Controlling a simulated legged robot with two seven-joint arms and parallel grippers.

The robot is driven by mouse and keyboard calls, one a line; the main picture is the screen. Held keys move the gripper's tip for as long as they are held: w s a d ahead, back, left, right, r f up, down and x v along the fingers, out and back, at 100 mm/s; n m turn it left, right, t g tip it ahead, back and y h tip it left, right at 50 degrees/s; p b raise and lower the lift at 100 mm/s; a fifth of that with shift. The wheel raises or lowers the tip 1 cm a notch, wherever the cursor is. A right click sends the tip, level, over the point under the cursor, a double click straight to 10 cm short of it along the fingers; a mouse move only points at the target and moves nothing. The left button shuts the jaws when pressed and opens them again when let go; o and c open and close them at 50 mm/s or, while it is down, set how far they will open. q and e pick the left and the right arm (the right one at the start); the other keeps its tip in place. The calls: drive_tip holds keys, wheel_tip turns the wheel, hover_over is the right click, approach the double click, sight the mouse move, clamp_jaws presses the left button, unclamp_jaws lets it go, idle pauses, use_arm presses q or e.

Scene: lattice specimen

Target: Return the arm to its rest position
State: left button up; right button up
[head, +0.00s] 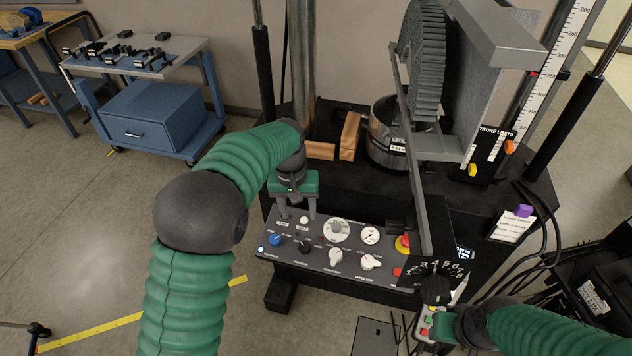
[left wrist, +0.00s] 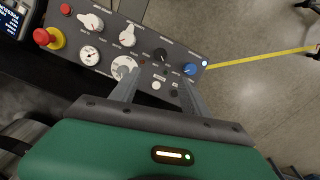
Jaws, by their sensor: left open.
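My left arm, green and ribbed, comes in from the left in the head view. My left gripper (head: 296,213) points down over the left part of the control panel (head: 318,262). Its two grey fingers are apart with nothing held between them. The left wrist view shows the same open fingers (left wrist: 158,92) above the panel, near a white dial and small buttons; I cannot tell whether they touch it. My right arm (head: 540,330) enters at the lower right; its gripper is not clear beside a small pale box with coloured buttons (head: 427,322).
The panel has a blue knob (head: 275,240), white dials and a red emergency button (head: 403,244). A blue cart (head: 150,125) stands back left.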

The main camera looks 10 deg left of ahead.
use_arm(q)
drive_tip(key=s+a+f+m+t, duration=0.1)
drive_tip(key=s, duration=1)
drive_tip(key=s+a+f+m+t, duration=0.1)
drive_tip(key=s+f, duration=0.1)
drive_tip(key=s, duration=0.8)
drive_tip(key=shift+s+f, duration=0.2)
drive_tip(key=shift+s, duration=0.2)
drive_tip(key=shift+s, duration=0.1)
idle(0.3)
